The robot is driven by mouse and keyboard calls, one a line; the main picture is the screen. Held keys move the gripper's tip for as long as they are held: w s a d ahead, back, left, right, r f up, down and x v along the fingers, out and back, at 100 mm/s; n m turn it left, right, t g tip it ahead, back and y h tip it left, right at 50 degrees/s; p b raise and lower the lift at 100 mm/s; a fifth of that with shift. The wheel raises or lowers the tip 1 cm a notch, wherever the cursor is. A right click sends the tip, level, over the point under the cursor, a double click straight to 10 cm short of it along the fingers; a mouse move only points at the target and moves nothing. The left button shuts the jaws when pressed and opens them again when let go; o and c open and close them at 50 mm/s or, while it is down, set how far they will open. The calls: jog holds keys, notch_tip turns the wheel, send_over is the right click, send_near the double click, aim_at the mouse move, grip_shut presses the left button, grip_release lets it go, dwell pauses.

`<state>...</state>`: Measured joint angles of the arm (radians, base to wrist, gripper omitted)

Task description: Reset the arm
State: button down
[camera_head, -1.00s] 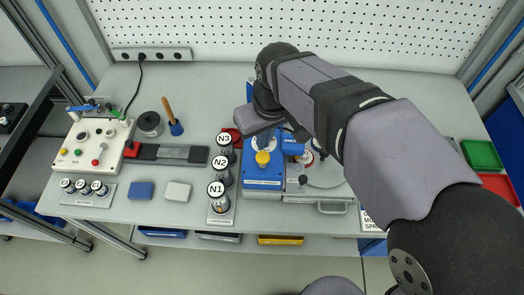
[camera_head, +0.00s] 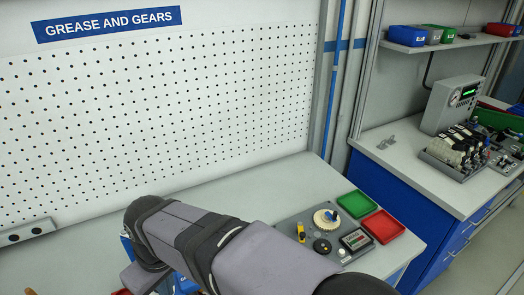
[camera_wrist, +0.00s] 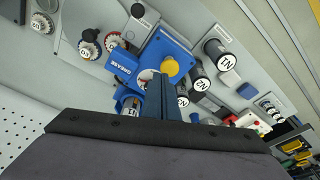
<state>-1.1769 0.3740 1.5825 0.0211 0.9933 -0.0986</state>
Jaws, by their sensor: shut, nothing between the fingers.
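My gripper (camera_wrist: 161,84) shows in the wrist view as dark, closed fingers with nothing between them. Its tips overlap the view of a blue station (camera_wrist: 158,48) with a yellow knob (camera_wrist: 173,68); I cannot tell the gap between them. A blue GREASE unit (camera_wrist: 122,63) is just left of the fingers. In the head view my arm reaches in from the bottom to the lower left, and the fingertips do not show there.
Black cylinders N1 (camera_wrist: 222,59) and N2 (camera_wrist: 201,84) stand right of the blue station. In the head view, a green tray (camera_head: 356,203) and a red tray (camera_head: 383,226) lie beside a grey gear panel (camera_head: 300,219). A pegboard wall (camera_head: 170,110) rises behind the bench.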

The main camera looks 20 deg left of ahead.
jog(key=w+d+f+m+h, duration=0.15)
jog(key=w+d+m, duration=0.35)
jog(key=d, duration=0.8)
jog(key=w+d+f+m, duration=0.3)
jog(key=w+d, duration=0.4)
jog(key=d, duration=0.6)
jog(key=s+d+f+m, duration=0.2)
jog(key=s+d+m, duration=0.1)
jog(key=d, duration=0.6)
jog(key=s+d+f+m, duration=0.2)
jog(key=s+d, duration=0.3)
jog(key=d, duration=0.5)
jog(key=shift+f+m+g+h, duration=0.3)
jog(key=shift+f+m+h, duration=0.1)
jog(key=shift+m, duration=0.3)
